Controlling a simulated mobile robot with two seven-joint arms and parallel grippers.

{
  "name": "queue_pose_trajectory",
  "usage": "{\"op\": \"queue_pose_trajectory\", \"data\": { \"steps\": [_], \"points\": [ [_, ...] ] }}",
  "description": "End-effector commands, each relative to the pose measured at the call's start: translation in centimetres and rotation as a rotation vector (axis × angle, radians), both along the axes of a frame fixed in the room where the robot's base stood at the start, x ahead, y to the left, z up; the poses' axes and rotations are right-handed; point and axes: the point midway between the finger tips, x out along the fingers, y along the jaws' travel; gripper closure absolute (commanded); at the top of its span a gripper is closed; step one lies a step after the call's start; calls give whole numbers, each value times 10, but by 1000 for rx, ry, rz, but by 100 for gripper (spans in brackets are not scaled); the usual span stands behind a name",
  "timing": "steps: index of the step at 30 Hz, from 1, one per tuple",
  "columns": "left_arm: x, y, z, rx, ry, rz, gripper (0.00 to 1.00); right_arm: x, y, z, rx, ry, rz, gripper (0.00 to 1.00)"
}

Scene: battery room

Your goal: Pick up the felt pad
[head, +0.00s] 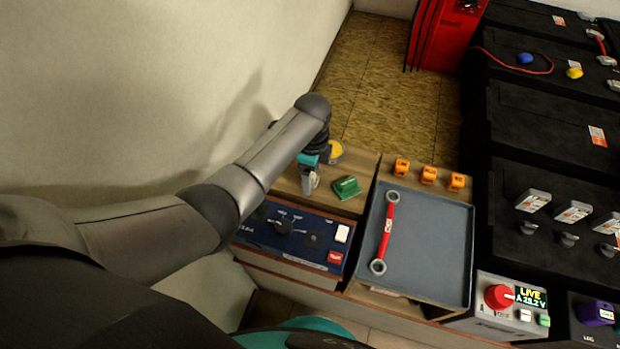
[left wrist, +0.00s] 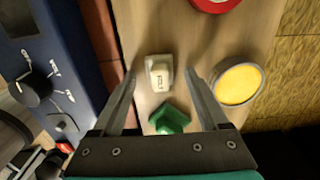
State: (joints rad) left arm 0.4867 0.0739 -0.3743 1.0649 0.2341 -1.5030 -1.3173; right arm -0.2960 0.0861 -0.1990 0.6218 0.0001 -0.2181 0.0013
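A small off-white block with a dark label, which looks like the felt pad (left wrist: 160,74), lies on the wooden bench top. In the left wrist view it sits between and just ahead of the two fingertips of my left gripper (left wrist: 165,76), nearer the left finger. The fingers are spread apart and nothing is held. In the head view my left gripper (head: 310,185) hangs over the bench, left of a green object (head: 346,187); the pad cannot be made out clearly there. My right gripper is not in view.
A round yellow-topped item (left wrist: 237,85) lies right of the fingers, and a red round item (left wrist: 212,3) lies farther off. A blue control panel (head: 290,234) is in front. A grey tray (head: 430,245) with a red wrench (head: 386,232) stands to the right.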

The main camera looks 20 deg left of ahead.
Motion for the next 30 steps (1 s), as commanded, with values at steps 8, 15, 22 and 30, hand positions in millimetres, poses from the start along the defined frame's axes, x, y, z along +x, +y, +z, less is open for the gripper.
{"op": "queue_pose_trajectory", "data": {
  "steps": [8, 15, 22, 30],
  "points": [
    [0, 0, 0, 0, 0, 0, 55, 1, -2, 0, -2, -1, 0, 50],
    [0, 0, 0, 0, 0, 0, 82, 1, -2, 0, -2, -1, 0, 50],
    [0, 0, 0, 0, 1, 0, 100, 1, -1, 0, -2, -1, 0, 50],
    [0, 0, 1, 1, 0, 0, 100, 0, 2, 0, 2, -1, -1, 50]
  ]
}}
